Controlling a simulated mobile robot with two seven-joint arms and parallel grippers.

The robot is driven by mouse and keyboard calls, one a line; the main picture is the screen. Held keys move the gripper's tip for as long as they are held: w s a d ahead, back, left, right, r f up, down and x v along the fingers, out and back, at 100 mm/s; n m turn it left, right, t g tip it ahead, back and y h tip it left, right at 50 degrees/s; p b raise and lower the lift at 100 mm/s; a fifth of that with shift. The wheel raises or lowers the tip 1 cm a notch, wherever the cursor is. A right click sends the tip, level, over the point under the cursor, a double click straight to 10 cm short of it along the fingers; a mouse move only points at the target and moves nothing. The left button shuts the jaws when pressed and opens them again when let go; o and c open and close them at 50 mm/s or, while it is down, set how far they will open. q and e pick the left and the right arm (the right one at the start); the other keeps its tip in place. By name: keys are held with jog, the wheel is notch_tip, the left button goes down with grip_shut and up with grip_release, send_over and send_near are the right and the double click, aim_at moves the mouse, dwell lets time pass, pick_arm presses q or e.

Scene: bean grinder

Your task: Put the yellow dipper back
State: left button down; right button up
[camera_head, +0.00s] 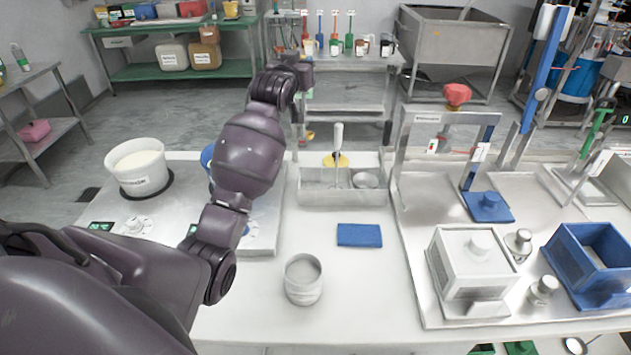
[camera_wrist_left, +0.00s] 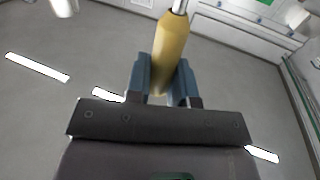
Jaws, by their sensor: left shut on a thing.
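The yellow handle of the dipper (camera_wrist_left: 172,38) stands between the two blue-grey fingers of my left gripper (camera_wrist_left: 162,80) in the left wrist view. The gripper is shut on this handle, and a metal shaft continues past its far end. The dipper's bowl is outside that view. In the head view my left arm reaches over the counter toward the back rack (camera_head: 345,62), where several dippers with red, blue and green handles hang in a row. The gripper's fingers and the held dipper are hard to make out there. My right gripper is not in view.
Grinder parts fill the right.

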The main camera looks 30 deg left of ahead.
pick_arm(q)
notch_tip(320, 180, down, 20)
jog(key=b, duration=0.1)
jog(key=shift+a+b, duration=0.15)
jog(key=shift+b, duration=0.2)
jog(key=shift+s, duration=0.1)
jog(key=c, duration=1)
grip_release()
jog(key=v, duration=1.2)
jog(key=shift+p, duration=0.45)
